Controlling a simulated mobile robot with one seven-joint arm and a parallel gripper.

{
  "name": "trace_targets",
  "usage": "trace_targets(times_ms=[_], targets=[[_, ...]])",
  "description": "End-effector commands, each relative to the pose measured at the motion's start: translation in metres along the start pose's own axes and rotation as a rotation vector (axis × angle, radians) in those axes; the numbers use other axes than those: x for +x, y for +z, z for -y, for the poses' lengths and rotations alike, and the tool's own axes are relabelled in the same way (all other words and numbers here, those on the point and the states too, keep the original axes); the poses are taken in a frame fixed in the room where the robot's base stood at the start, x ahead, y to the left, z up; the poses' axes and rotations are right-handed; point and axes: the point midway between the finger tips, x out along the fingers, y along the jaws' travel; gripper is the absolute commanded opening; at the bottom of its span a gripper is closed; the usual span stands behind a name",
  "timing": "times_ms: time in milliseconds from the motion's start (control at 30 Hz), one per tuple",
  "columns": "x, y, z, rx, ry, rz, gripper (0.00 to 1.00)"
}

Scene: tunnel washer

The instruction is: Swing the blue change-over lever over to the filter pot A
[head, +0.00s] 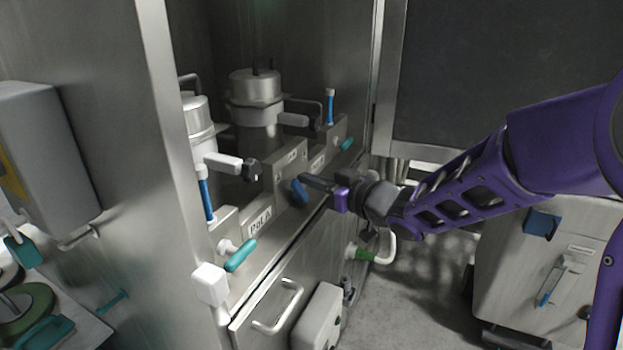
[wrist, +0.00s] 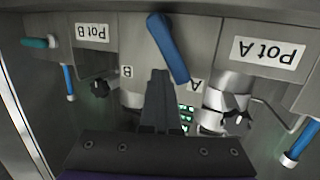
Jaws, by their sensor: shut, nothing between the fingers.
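The blue change-over lever (head: 299,191) is on the steel front panel, between the two pots' sections. In the wrist view the lever (wrist: 168,48) slants, its lower end close to the small "A" mark (wrist: 194,86); a "B" mark (wrist: 126,71) is on the other side. My gripper (head: 303,180) is shut and empty at the lever. In the wrist view its fingertips (wrist: 160,75) are just left of the lever; contact is unclear. The "Pot A" label (head: 260,222) is on the nearer section. Filter pot A (head: 198,122) is partly hidden by the cabinet post.
The other filter pot (head: 253,110) stands farther back. Teal handles (head: 241,255) and upright blue-handled valves (head: 206,196) stick out along the panel. A steel post (head: 185,150) stands left.

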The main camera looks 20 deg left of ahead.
Motion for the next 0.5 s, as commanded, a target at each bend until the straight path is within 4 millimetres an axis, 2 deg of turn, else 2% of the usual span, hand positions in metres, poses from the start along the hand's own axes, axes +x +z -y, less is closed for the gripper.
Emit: trace_targets(times_ms=[500], targets=[[-0.0029,0.0044,0.0113,0.000,-0.002,0.000,0.00]])
